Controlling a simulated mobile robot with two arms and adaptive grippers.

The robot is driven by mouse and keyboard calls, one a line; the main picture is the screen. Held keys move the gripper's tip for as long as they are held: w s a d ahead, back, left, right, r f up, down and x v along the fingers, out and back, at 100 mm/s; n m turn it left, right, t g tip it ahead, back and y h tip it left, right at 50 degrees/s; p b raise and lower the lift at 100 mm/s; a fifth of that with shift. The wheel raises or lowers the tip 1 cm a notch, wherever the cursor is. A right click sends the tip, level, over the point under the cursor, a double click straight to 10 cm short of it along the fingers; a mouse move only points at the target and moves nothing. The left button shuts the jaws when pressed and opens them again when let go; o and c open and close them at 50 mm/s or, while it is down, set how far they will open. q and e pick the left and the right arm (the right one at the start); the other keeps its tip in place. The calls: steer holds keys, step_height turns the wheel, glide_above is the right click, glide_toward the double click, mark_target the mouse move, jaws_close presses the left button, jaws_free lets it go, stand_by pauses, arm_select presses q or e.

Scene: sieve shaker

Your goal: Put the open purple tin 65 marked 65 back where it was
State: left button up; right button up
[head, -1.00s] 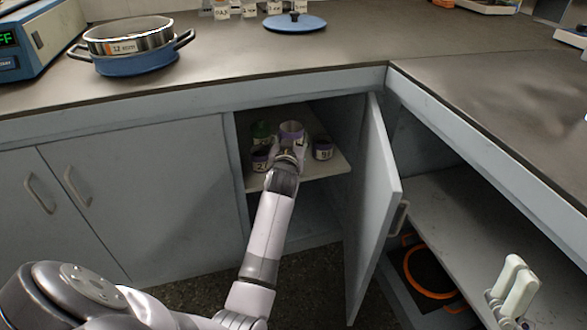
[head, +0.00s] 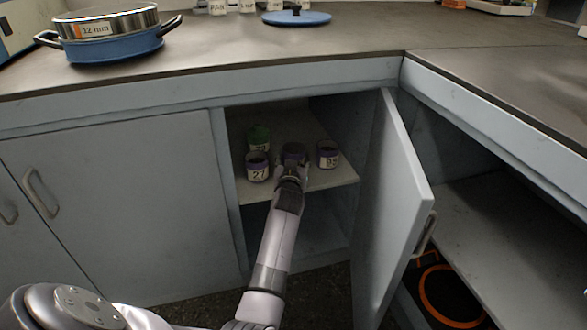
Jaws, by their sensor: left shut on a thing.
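A dark purple open tin (head: 293,151) is at the cabinet shelf, between two other tins; its label is hidden, so I cannot read its number. My left gripper (head: 291,168) reaches in through the open door and is shut on this tin from the front. I cannot tell whether the tin's base touches the shelf. The purple tin marked 27 (head: 257,168) stands just to the left, and another purple tin (head: 328,155), whose number looks like 95, stands to the right. My right gripper is not in view.
A green tin (head: 259,136) stands behind tin 27. The cabinet shelf (head: 322,180) has a close front edge. The open cabinet door (head: 397,205) stands to the right of my arm. A blue pot (head: 110,47) and a blue lid (head: 296,18) are on the counter above.

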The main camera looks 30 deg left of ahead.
arm_select(q)
steer(key=shift+f, duration=0.5)
steer(key=shift+r, duration=0.1)
steer(key=o, duration=1.2)
steer(key=shift+o, duration=0.2)
